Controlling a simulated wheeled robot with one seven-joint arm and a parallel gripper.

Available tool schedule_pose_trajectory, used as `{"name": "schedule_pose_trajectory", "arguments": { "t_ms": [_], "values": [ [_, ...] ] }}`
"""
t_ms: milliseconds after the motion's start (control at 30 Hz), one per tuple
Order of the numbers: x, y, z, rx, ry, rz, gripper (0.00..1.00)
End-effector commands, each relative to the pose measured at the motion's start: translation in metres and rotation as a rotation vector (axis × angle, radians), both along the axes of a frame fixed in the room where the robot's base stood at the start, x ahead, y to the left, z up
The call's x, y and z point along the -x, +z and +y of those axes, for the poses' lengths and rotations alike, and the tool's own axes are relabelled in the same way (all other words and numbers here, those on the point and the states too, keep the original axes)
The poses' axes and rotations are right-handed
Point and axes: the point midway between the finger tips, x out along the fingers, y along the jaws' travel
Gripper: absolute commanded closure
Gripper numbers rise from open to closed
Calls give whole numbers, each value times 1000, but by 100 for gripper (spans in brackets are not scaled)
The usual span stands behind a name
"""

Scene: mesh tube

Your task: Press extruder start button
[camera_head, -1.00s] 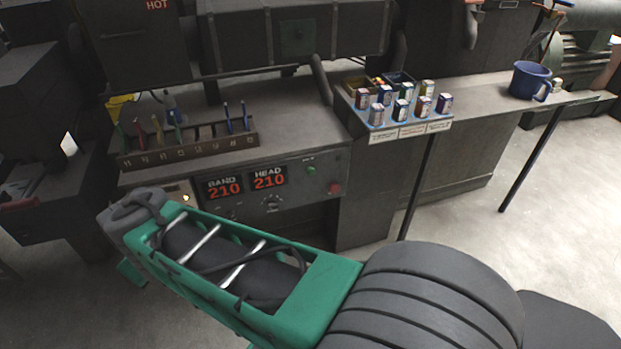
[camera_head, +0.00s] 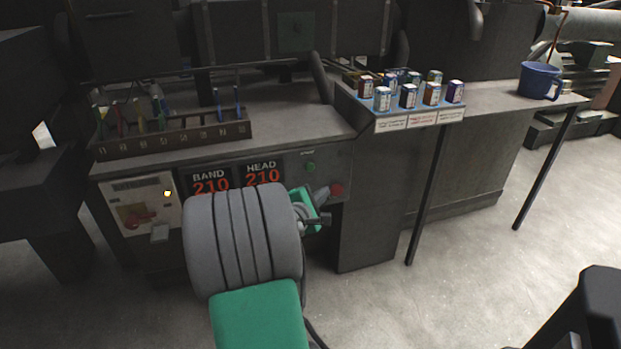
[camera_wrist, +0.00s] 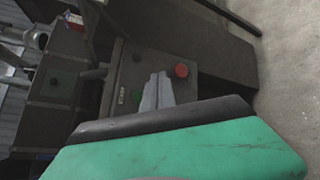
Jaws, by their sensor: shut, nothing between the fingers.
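The green button (camera_head: 310,167), likely the start button, sits on the dark control panel of the machine, under a small white label too small to read. It also shows in the wrist view (camera_wrist: 137,57). The red button (camera_head: 337,188) is to its lower right, and in the wrist view it (camera_wrist: 182,70) is right of the fingertips. My gripper (camera_head: 321,192) is shut and empty in front of the panel, below the green button. In the wrist view its pale fingers (camera_wrist: 158,82) point toward the panel between the two buttons. I cannot tell contact.
Red displays reading 210 (camera_head: 262,173) are left of the buttons, partly behind my arm. A rack of tools (camera_head: 175,140) stands on the machine's bench. Small cans (camera_head: 408,96) and a blue mug (camera_head: 540,80) stand on the side table, whose thin leg (camera_head: 427,195) is right of my gripper.

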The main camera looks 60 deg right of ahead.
Motion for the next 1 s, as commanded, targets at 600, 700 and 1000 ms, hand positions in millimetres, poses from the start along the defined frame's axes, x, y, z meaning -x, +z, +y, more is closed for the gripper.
{"name": "schedule_pose_trajectory", "arguments": {
  "t_ms": [600, 700, 1000],
  "values": [
    [-29, -2, -27, -3, 1, -6, 100],
    [-40, -2, -38, -3, 1, -6, 100],
    [-62, 1, -60, -4, 2, -7, 100]
  ]
}}
